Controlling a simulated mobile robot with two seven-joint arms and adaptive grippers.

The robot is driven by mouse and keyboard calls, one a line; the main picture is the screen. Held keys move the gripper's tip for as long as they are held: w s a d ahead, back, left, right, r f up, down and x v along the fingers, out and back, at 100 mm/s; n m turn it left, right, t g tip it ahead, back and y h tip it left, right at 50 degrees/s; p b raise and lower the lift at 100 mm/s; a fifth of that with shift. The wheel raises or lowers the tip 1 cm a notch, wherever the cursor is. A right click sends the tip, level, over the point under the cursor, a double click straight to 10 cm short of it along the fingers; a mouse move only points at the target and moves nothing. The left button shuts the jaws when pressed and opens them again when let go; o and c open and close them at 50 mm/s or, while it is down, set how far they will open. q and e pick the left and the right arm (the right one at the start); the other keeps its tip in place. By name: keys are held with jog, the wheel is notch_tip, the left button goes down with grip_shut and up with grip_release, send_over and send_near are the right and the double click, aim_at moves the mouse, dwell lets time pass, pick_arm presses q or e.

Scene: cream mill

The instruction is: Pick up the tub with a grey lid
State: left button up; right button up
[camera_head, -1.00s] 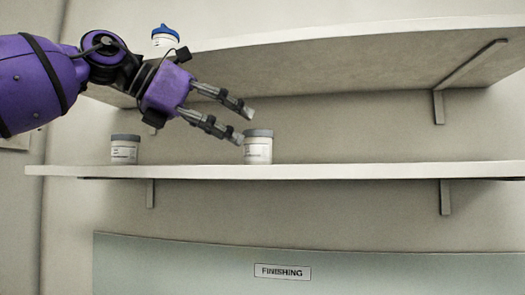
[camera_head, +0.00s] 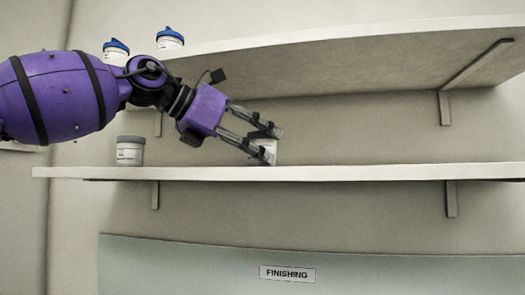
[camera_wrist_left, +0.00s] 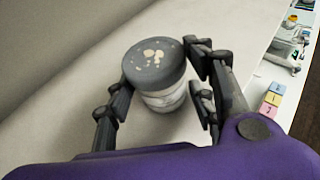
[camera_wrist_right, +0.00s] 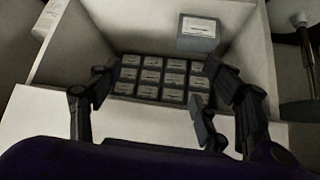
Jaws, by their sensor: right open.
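A white tub with a speckled grey lid (camera_wrist_left: 155,62) stands upright between the fingers of my left gripper (camera_wrist_left: 165,85) in the left wrist view. The fingers are apart, with small gaps beside the tub's body. In the head view my left gripper (camera_head: 268,143) reaches down from the left over this tub (camera_head: 268,151) on the lower shelf and hides much of it. Another grey-lidded tub (camera_head: 130,151) stands further left on that shelf. My right gripper (camera_wrist_right: 155,100) is open and empty in the right wrist view.
Two blue-topped containers (camera_head: 170,39) stand on the upper shelf (camera_head: 330,75). The lower shelf (camera_head: 400,172) is bare right of my left gripper. The right wrist view shows a white open bin (camera_wrist_right: 75,45) with several labelled small boxes (camera_wrist_right: 150,76) and one larger box (camera_wrist_right: 198,32).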

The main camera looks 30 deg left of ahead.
pick_arm(q)
grip_shut()
pick_arm(e)
jog(key=shift+s+f, duration=0.1)
pick_arm(q)
jog(key=shift+r, duration=0.2)
jog(key=shift+w+r, duration=0.1)
jog(key=shift+r, duration=0.15)
notch_tip(320, 180, up, 2)
jog(key=shift+b, duration=0.35)
jog(key=s+r, duration=1)
jog(key=s, duration=0.4)
jog(key=shift+d, duration=0.35)
pick_arm(e)
jog(key=shift+s+d+f, duration=0.15)
jog(key=shift+d+f, duration=0.05)
jog(key=shift+f, duration=0.25)
pick_arm(q)
jog(key=shift+s+r, duration=0.1)
